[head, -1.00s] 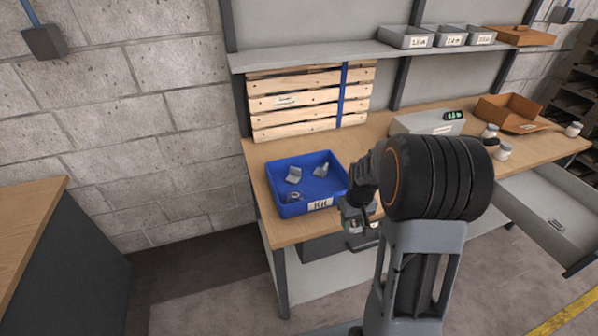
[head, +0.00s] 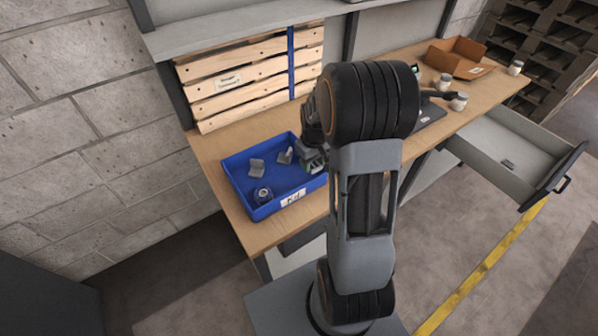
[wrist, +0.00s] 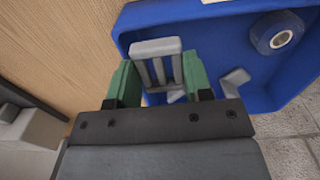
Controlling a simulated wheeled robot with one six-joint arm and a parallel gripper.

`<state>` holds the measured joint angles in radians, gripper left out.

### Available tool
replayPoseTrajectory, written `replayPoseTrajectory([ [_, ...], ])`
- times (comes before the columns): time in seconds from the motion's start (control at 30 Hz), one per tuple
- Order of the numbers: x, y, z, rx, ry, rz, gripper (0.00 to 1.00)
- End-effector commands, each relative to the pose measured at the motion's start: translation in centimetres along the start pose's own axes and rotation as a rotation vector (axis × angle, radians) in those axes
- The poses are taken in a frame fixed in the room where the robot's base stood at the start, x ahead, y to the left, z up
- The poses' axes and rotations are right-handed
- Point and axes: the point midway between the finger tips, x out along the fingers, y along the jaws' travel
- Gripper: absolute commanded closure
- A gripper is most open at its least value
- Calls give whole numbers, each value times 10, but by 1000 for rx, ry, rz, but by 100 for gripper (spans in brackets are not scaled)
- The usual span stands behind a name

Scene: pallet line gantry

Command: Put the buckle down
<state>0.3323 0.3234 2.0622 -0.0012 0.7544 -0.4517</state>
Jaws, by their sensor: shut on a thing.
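My gripper (wrist: 160,82) is shut on a grey slotted buckle (wrist: 157,48), held between its two green fingers in the wrist view. Behind the buckle is the inside of the blue bin (wrist: 208,38). In the head view my gripper (head: 314,163) is at the bin's right side, and my arm hides part of it. The blue bin (head: 234,188) sits on the workbench with a label on its front. The buckle cannot be made out in the head view.
The bin holds a tape roll (head: 263,195) and grey brackets (head: 257,168). A wooden slatted panel (head: 251,78) stands behind it on the workbench (head: 215,148). An orange-brown box (head: 455,57) and jars (head: 458,102) are at the right. A drawer (head: 515,155) stands open.

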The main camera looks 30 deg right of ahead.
Motion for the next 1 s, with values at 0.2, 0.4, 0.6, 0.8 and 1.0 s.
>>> replayPoseTrajectory([
  [0.2,32,-15,-19,2,-3,-1,79],
  [0.4,42,-19,-27,6,0,0,79],
  [0.6,60,-23,-30,6,-5,-2,79],
  [0.8,78,-22,-31,6,-1,-1,79],
  [1.0,80,-22,-31,6,0,0,79],
])
